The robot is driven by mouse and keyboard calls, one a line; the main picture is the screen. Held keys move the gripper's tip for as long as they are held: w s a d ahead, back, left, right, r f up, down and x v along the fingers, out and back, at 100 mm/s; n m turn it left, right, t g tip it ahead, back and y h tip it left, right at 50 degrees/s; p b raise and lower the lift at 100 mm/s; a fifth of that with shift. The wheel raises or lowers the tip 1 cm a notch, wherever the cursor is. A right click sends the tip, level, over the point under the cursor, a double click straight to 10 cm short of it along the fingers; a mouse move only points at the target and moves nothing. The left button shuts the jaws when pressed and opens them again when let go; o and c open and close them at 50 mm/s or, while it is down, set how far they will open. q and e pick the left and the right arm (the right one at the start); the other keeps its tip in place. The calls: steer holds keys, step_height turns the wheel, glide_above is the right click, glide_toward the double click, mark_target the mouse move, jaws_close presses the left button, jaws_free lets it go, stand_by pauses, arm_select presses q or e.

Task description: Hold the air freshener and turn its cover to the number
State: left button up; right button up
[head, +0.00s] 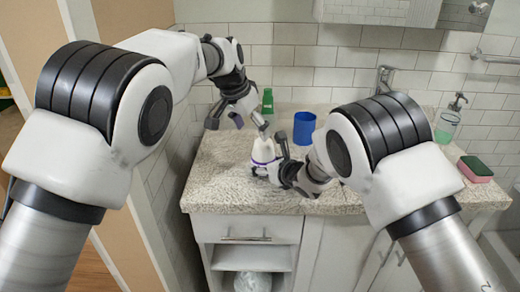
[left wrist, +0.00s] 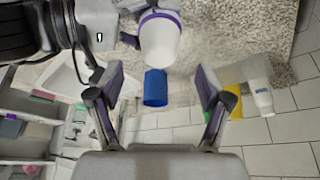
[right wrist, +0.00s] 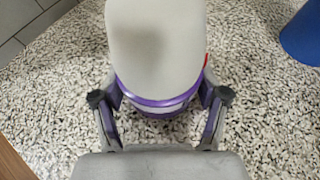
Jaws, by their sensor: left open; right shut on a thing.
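The air freshener (head: 263,153) stands upright on the granite counter, with a white rounded cover and a purple band near its base. My right gripper (head: 266,170) is shut on its lower part, and in the right wrist view (right wrist: 160,108) the fingers sit on both sides at the purple band. A small red mark shows at the right edge of the cover there. My left gripper (head: 250,122) is open and empty, above and beside the cover. In the left wrist view the air freshener (left wrist: 160,42) is at the top, beyond the open fingers. No number can be read.
A blue cup (head: 304,128) stands close behind the air freshener to the right. A green object (head: 267,101) is at the back by the wall. A soap bottle (head: 448,122) and a sponge (head: 475,168) are at the right. The counter's front edge is near.

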mark_target(258, 145)
arm_select(q)
steer(key=x, duration=0.9)
steer(key=shift+f, duration=0.1)
steer(key=c, duration=0.9)
